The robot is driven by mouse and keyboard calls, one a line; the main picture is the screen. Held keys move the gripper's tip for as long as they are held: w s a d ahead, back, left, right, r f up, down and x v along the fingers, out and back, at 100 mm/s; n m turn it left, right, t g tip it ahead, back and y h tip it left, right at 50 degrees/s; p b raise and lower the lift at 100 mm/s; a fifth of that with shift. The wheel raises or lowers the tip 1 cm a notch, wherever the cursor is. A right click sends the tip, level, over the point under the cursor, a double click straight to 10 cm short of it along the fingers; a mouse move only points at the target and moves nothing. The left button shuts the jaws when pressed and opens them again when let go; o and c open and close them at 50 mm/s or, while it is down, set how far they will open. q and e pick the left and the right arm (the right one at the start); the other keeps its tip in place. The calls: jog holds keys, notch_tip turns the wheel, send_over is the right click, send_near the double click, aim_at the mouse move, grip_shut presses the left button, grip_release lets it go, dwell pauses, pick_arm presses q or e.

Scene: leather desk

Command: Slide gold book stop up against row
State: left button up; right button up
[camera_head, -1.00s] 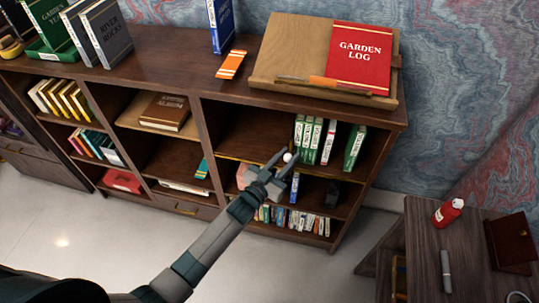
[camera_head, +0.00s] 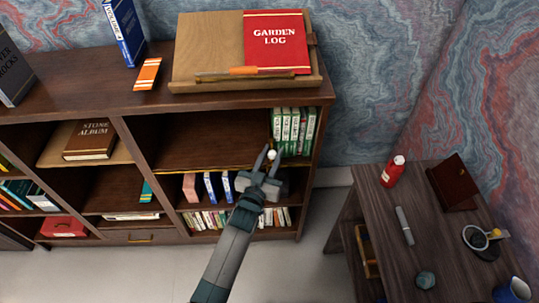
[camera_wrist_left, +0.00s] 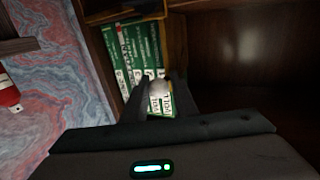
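My left gripper (camera_head: 270,160) is in front of the upper right shelf compartment, its dark fingers spread apart. A small pale ball shows between the fingertips, also in the left wrist view; I cannot tell what it belongs to. A row of green and white books (camera_head: 294,130) stands upright against the compartment's right wall, just beyond the fingers. A narrow gold-brown upright piece (camera_head: 277,123) at the row's left end looks like the book stop. In the left wrist view, a brown-gold panel (camera_wrist_left: 176,42) stands beside the book row (camera_wrist_left: 133,50). The gripper partly hides the row's lower part. My right gripper is out of view.
The compartment is empty left of the row (camera_head: 215,140). A lower shelf holds upright books (camera_head: 210,188). A side table (camera_head: 375,215) with a red bottle (camera_head: 392,171) stands at right.

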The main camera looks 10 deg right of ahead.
pick_arm(q)
jog(key=o, duration=0.3)
jog(key=shift+d, duration=0.15)
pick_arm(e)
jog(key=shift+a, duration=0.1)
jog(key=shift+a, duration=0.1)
pick_arm(q)
jog(key=shift+s+a, duration=0.15)
jog(key=shift+a, duration=0.05)
jog(key=shift+b+v, duration=1.7)
jog(key=shift+v, duration=6.8)
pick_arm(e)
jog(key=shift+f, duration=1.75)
pick_arm(q)
jog(key=shift+d, duration=0.1)
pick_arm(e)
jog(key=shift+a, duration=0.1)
pick_arm(q)
jog(key=shift+s, duration=0.1)
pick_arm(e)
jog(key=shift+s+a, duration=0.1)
